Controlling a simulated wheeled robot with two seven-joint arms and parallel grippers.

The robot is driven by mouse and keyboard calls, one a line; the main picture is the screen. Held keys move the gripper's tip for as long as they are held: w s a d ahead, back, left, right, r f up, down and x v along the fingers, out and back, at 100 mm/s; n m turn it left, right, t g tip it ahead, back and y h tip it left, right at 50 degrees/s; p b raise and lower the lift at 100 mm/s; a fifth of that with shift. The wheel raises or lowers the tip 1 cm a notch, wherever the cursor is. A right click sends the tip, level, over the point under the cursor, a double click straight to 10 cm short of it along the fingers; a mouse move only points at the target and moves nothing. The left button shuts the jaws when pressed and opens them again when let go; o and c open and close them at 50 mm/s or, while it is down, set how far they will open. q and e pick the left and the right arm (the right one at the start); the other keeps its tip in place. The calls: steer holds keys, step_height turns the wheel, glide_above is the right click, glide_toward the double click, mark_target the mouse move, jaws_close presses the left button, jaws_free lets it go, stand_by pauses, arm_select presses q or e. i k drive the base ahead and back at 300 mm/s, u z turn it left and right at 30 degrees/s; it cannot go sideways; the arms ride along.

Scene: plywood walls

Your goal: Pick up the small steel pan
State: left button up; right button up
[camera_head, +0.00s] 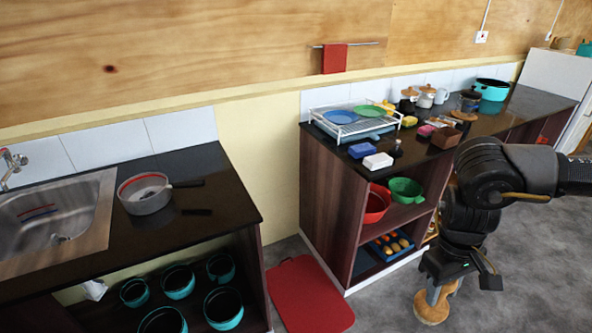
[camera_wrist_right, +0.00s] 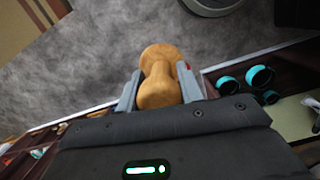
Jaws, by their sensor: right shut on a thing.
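A small steel pan (camera_head: 150,204) with a dark handle stands on the dark counter right of the sink in the head view. My right gripper (camera_head: 437,290) is far from it, low over the floor at the right. It is shut on a turned wooden thing (camera_head: 432,310) with a narrow waist. In the right wrist view the right gripper's (camera_wrist_right: 160,92) two grey fingers hold this wooden thing (camera_wrist_right: 160,57) from both sides. My left gripper is not in view.
The sink (camera_head: 95,235) is at the left, with several teal pots on a shelf below. A second counter (camera_head: 530,110) carries a dish rack (camera_head: 350,122), jars and blocks. A red mat (camera_head: 310,295) lies on the floor between. Grey floor is open around my right gripper.

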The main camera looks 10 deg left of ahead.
mark_target(143, 194)
steer(key=k, duration=0.35)
steer(key=u, duration=1.35)
steer(key=i, duration=0.1)
steer(key=z, duration=0.05)
